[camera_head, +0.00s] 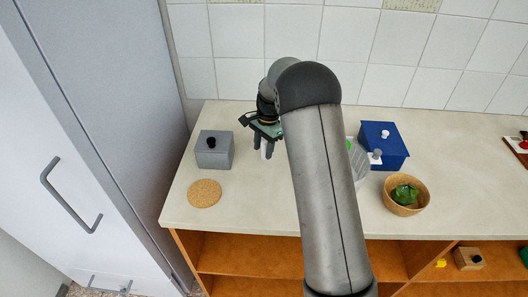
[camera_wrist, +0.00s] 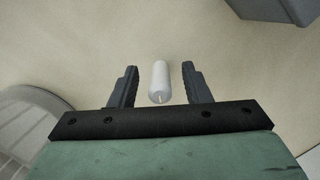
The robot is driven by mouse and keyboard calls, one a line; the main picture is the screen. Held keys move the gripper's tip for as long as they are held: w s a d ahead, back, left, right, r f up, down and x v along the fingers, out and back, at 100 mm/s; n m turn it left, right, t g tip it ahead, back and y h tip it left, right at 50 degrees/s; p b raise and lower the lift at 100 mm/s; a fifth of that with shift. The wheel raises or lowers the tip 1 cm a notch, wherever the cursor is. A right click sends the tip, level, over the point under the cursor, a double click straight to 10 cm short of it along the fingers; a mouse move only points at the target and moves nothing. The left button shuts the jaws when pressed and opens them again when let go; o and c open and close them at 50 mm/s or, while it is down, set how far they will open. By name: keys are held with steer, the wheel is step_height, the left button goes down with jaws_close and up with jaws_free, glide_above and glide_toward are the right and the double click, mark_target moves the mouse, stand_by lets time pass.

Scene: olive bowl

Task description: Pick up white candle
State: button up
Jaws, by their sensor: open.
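In the wrist view a white candle (camera_wrist: 159,80) with a short wick stands on the counter. My gripper (camera_wrist: 160,84) is open, with one finger to the left and one to the right of the candle. There is a visible gap between the candle and each finger. In the head view my gripper (camera_head: 263,149) points down over the counter behind my arm. A small white part of the candle (camera_head: 269,150) shows by the fingers there.
A grey box (camera_head: 214,153) with a black knob and a round cork mat (camera_head: 205,193) lie left of my gripper. A blue box (camera_head: 384,154), a wooden bowl (camera_head: 418,207) with something green in it, and a grey ribbed plate (camera_head: 358,161), partly behind my arm, lie to the right. The tiled wall (camera_head: 240,75) is behind.

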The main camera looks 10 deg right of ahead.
jaws_close()
steer(key=shift+r, duration=0.1)
